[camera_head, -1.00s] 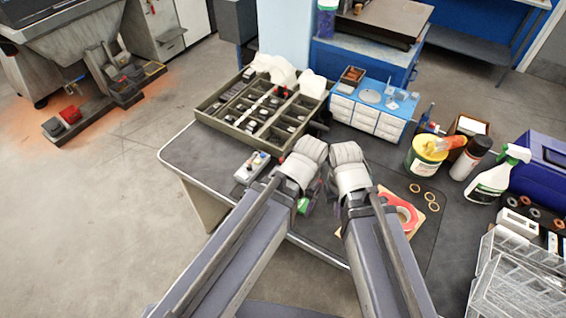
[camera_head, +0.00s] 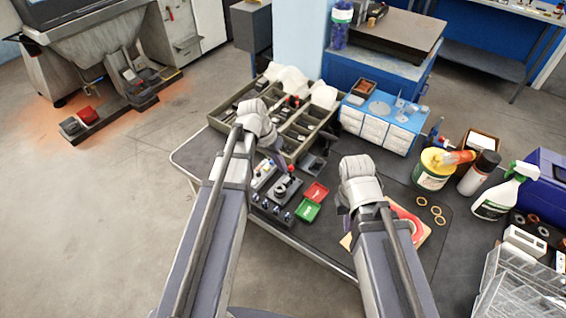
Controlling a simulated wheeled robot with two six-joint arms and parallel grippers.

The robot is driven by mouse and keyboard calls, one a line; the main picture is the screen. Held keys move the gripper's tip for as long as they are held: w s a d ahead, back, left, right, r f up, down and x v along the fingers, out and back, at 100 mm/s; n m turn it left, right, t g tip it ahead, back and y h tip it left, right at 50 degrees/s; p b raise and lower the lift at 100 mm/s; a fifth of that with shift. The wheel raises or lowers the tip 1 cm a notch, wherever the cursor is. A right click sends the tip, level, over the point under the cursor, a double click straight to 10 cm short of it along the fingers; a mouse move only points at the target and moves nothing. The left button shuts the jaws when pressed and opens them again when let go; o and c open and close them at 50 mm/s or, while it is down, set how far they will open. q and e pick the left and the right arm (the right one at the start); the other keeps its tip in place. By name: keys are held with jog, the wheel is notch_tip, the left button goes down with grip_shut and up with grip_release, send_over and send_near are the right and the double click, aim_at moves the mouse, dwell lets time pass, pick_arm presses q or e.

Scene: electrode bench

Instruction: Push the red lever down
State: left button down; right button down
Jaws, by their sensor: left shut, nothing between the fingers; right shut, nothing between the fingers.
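On the near left of the bench stands a dark grey unit (camera_head: 287,187) with a round black knob and several small knobs. A smaller grey box (camera_head: 262,178) with small coloured tips stands beside it, partly behind my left arm. A lever shape in red is too small to make out for certain. My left gripper (camera_head: 268,138) is above the bench at the near edge of the parts tray, mostly hidden by its wrist. My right gripper (camera_head: 341,206) is right of the grey unit, also mostly hidden by its wrist. Both are shut and empty.
The parts tray (camera_head: 296,155) and blue drawer unit (camera_head: 405,145) stand behind.

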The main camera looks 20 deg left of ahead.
pick_arm(q)
jog(key=w+a+r+t+h, duration=0.1)
jog(key=w+a, duration=0.4)
jog(key=a, duration=0.5)
jog(key=shift+w+a+r+t+h, duration=0.25)
jog(key=shift+r+t+h, duration=0.15)
jog(key=shift+r+t, duration=0.4)
pick_arm(e)
jog(key=shift+s+d+r, duration=0.25)
jog(key=shift+s+d, duration=0.1)
pick_arm(q)
jog(key=shift+d+f, duration=0.1)
pick_arm(e)
jog(key=shift+f, duration=0.1)
